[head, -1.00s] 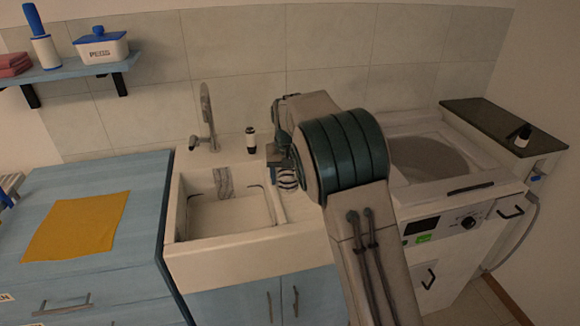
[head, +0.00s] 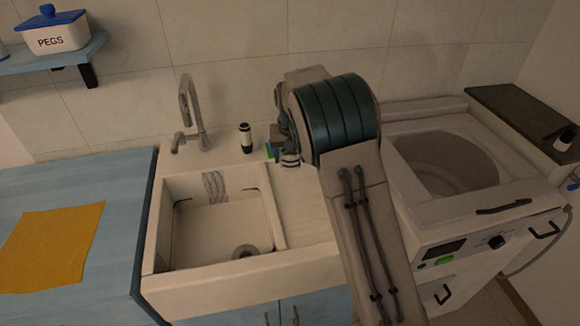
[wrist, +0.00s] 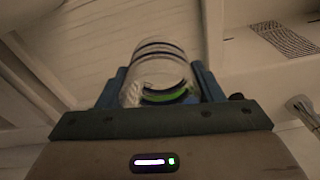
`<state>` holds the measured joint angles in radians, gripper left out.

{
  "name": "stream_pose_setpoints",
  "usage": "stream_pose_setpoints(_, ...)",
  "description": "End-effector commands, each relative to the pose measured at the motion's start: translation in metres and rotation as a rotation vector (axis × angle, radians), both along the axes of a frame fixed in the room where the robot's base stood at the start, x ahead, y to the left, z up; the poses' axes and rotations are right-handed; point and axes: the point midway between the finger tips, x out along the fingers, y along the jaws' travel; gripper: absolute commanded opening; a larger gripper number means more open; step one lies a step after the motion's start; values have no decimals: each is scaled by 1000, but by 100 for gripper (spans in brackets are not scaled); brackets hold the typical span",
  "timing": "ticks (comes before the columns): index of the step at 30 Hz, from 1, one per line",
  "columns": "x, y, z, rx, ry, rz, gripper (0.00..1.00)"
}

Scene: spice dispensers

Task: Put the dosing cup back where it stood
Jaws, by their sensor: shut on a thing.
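The dosing cup (wrist: 160,62) is a clear round vessel with dark bands. In the wrist view it sits between the two blue fingers of my gripper (wrist: 161,76), which is shut on it. A bright green arc shows at its near end; I cannot tell if it is a reflection or part of the cup. In the head view the banded cup (head: 290,160) shows partly behind my arm, over the right rear of the white sink (head: 310,205). My arm hides much of the gripper there. I cannot tell whether the cup touches the surface.
A black and white bottle (head: 246,138) stands on the sink's back ledge, left of my gripper, near the tap (head: 190,110). The washing machine (head: 470,205) is at the right. A yellow cloth (head: 50,245) lies on the blue counter (head: 115,190).

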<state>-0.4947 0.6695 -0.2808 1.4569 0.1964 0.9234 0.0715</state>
Motion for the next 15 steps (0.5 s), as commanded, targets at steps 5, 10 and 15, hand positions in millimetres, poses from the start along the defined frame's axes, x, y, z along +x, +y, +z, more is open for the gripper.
stream_pose_setpoints(5, 0, 0, -15, 0, 1, 0, 27)
stream_pose_setpoints(10, -1, 1, -36, -2, 2, 3, 27)
stream_pose_setpoints(15, 0, 1, -50, 0, -1, 2, 27)
